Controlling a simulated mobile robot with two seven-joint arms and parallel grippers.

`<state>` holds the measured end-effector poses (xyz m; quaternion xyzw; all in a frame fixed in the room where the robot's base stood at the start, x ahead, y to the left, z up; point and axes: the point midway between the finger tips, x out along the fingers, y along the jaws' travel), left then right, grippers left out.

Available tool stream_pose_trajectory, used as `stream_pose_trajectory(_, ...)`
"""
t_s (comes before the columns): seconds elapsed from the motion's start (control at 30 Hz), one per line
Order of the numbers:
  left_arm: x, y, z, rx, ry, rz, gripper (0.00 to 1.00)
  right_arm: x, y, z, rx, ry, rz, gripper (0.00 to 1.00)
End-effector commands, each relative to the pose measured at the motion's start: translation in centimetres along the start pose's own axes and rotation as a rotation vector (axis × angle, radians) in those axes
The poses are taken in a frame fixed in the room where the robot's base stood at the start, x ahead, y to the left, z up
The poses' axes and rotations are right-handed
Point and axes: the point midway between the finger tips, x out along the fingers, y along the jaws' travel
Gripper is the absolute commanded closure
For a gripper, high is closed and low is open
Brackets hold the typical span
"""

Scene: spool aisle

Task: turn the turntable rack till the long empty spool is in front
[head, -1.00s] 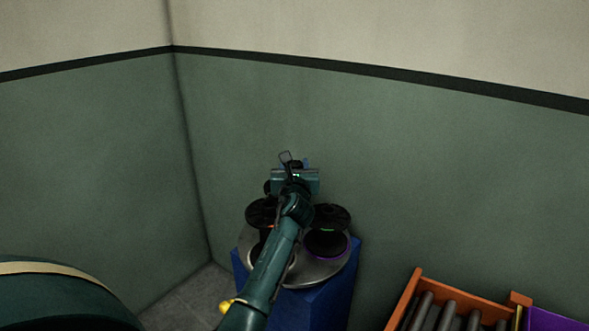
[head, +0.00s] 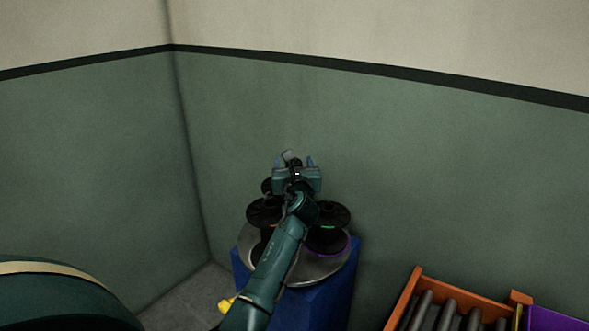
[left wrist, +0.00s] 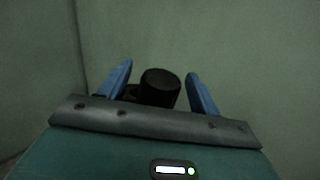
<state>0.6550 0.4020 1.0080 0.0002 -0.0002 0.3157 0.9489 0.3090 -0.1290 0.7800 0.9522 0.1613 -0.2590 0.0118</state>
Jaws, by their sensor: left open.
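The turntable rack is a round grey plate (head: 322,270) on a blue stand (head: 325,300). Black spools stand on it: one at left (head: 263,212), one at right (head: 331,217) with a green mark and a purple ring below, and part of another behind at the left (head: 267,186). My left arm covers the plate's middle and front. My left gripper (head: 294,162) is open over the rack's far side. In the left wrist view its blue fingers stand apart around a dark cylinder (left wrist: 159,88); I cannot tell whether this is the long empty spool or whether they touch it. My right gripper is out of view.
Green walls meet in a corner behind and left of the rack. An orange crate (head: 411,297) with dark rollers stands at lower right, beside a purple one (head: 556,320). Some bare floor (head: 190,298) shows left of the stand.

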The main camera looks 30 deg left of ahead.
Motion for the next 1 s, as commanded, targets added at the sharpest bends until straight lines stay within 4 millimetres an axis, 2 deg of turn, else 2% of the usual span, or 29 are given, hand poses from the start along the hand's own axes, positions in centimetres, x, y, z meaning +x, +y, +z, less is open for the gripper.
stream_pose_trajectory(0.17,-1.9,0.0,-0.1,0.001,0.001,-0.002,0.37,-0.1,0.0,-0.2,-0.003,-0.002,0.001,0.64)
stream_pose_trajectory(0.4,-7.3,-0.1,-0.1,0.0,0.002,-0.003,0.37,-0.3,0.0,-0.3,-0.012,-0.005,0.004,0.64)
stream_pose_trajectory(0.6,-11.1,0.0,-0.1,-0.001,0.002,-0.002,0.37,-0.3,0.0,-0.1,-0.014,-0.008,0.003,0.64)
stream_pose_trajectory(0.8,-12.9,0.0,-0.1,0.0,0.002,-0.001,0.37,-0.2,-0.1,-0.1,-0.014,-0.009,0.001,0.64)
stream_pose_trajectory(1.0,-13.1,0.0,0.0,0.0,0.001,0.0,0.37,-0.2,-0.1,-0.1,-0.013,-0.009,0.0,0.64)
